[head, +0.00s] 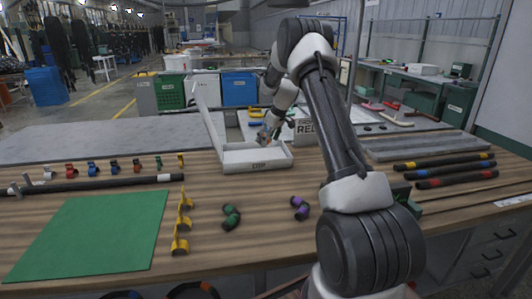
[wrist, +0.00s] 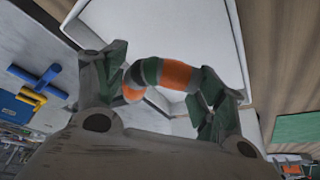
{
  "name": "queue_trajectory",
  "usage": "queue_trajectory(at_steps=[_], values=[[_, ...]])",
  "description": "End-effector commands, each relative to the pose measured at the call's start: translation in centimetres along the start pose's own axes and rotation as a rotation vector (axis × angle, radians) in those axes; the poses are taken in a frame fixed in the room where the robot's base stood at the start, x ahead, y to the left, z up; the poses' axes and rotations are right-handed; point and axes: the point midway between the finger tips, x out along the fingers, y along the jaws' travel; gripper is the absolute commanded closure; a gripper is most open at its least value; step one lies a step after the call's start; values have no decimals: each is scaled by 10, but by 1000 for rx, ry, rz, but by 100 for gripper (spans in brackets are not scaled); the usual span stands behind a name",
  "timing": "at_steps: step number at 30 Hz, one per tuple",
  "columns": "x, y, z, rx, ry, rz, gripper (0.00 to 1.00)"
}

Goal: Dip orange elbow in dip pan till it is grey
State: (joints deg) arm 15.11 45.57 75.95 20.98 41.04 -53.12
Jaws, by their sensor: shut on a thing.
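The orange elbow (wrist: 176,75) is a short bent dark piece with orange bands, seen between my fingers in the wrist view. Its bands show orange, with no grey coat that I can make out. My gripper (wrist: 163,82) is shut on it; the gripper also shows in the head view (head: 267,134), small, at the pan's far side. The dip pan (head: 258,167) is a white open tray labelled DIP with a tall wall at its left. It also shows behind the elbow in the wrist view (wrist: 170,24). I cannot tell whether the elbow touches anything inside it.
A green elbow (head: 231,217) and a purple-banded elbow (head: 299,208) lie on the bench in front of the pan. Yellow brackets (head: 182,222) stand beside a green mat (head: 95,232). Banded hoses (head: 445,171) lie at right. A labelled box (head: 306,131) stands behind the pan.

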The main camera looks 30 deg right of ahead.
Motion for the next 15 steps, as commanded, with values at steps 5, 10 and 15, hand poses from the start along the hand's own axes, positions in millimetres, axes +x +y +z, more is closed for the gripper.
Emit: queue_trajectory(at_steps=[5, 10, 15], values=[[-18, 1, -8, -1, 1, 1, 53], [-35, 1, -16, -1, 0, 0, 53], [-47, 1, -21, 0, 0, 0, 53]])
